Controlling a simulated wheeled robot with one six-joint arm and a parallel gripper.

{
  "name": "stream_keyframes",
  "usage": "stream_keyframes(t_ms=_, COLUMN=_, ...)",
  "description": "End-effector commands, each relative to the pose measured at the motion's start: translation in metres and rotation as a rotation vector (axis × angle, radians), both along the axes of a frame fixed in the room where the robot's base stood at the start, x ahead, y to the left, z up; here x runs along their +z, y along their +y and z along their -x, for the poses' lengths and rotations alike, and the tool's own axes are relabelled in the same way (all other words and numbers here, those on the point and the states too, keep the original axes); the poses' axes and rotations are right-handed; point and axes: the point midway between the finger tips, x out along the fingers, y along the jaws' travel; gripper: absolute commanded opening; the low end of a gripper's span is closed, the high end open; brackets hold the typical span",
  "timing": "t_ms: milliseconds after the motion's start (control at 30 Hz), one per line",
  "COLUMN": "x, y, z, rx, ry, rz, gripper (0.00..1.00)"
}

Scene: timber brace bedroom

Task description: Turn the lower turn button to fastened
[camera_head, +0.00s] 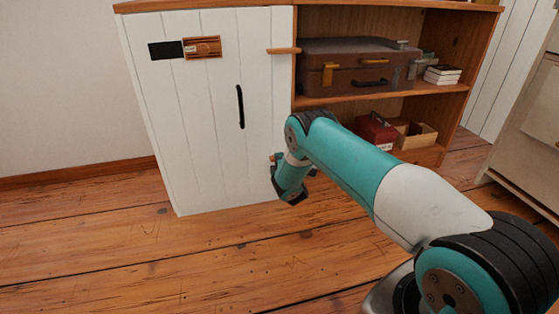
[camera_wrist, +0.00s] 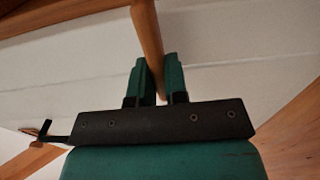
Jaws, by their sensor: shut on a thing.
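The white plank door (camera_head: 205,120) stands flush in the cabinet front. The upper turn button (camera_head: 283,51) is a wooden bar lying level across the door's right edge and the cabinet frame. The lower turn button (camera_wrist: 147,30) is a slim wooden bar in the wrist view. Its end runs down between the two green fingers of my gripper (camera_wrist: 159,80), which are shut on it. In the head view, my gripper (camera_head: 278,161) is low by the door's right edge; my arm hides most of the lower button, so I cannot tell its angle there.
A black handle (camera_head: 240,107) and a small wooden plate (camera_head: 202,48) are on the door. Open shelves to the right hold a brown suitcase (camera_head: 350,70), a red box (camera_head: 376,128) and an open wooden box (camera_head: 414,134). The floor before the door is clear.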

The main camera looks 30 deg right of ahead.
Motion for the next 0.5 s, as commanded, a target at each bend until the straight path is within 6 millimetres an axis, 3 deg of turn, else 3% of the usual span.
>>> stream_keyframes(t_ms=267, x=0.0016, y=0.0014, z=-0.0017, rx=0.002, ry=-0.005, rz=0.002, gripper=0.0)
stream_keyframes(t_ms=300, x=0.0016, y=0.0014, z=-0.0017, rx=0.002, ry=-0.004, rz=0.002, gripper=0.23)
stream_keyframes(t_ms=367, x=0.0014, y=0.0011, z=-0.0014, rx=0.002, ry=-0.004, rz=0.002, gripper=0.37)
stream_keyframes(t_ms=500, x=0.0008, y=-0.0003, z=-0.0006, rx=0.0, ry=-0.002, rz=0.002, gripper=0.39)
